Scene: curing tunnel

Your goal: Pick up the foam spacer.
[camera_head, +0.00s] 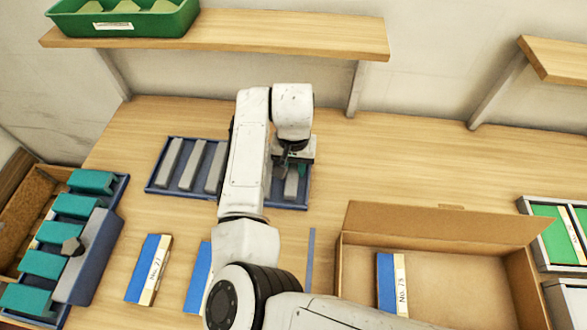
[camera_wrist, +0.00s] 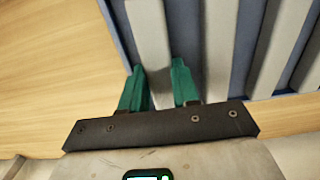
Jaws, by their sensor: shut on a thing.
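The foam spacer is a long grey bar (camera_head: 291,187) at the right end of a blue slotted tray (camera_head: 160,189) on the bench. My gripper (camera_head: 290,166) is over its far end, pointing down. In the wrist view the green fingers of my gripper (camera_wrist: 159,78) are shut on the spacer (camera_wrist: 150,35), one on each side of it. The spacer still lies along its slot at the tray's edge; I cannot tell whether it is lifted. My arm hides the middle of the tray in the head view.
Several similar grey bars (camera_head: 192,165) lie in the tray's other slots. A rack with teal blocks (camera_head: 75,206) stands at left. An open cardboard box (camera_head: 440,222) is at right, and blue-and-white labelled pieces (camera_head: 149,269) lie in front. A shelf (camera_head: 290,36) with a green bin (camera_head: 125,20) hangs behind.

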